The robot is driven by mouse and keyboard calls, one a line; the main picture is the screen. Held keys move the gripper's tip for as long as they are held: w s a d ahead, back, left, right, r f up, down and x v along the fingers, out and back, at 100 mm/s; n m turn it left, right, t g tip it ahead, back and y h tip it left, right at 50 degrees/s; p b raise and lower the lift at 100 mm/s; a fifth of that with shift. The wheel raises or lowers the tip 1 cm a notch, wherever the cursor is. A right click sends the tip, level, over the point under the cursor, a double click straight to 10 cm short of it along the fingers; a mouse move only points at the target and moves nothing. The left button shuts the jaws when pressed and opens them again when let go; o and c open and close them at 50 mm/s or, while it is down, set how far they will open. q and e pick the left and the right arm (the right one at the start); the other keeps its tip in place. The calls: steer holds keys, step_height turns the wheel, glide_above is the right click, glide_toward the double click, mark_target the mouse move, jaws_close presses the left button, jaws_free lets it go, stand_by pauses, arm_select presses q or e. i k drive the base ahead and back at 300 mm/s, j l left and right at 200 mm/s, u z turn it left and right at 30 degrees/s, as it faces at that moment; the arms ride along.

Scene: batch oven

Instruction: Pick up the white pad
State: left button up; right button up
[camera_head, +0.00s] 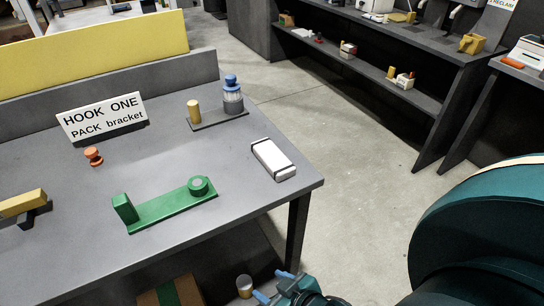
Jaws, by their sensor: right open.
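The white pad (272,160) lies flat on the dark grey table (250,205), near its right edge. It is a white block with dark bands near its ends. My right gripper (274,286) shows at the bottom edge of the head view, with two blue fingertips apart. It is open, with nothing visible between the fingertips. It appears below and in front of the table edge, well apart from the pad. Part of it is cut off by the frame. My left gripper is not in view.
A green fixture (168,208) lies left of the pad; a dark plate with a blue-topped cylinder (232,96) and tan peg (194,111) stands behind it. A sign (102,118), orange knob (93,156) and yellow block (22,203) are further left. Shelves (370,75) stand beyond open floor.

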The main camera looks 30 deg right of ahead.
mark_target(280, 168)
steer(key=u, duration=1.35)
steer(key=z, duration=2.3)
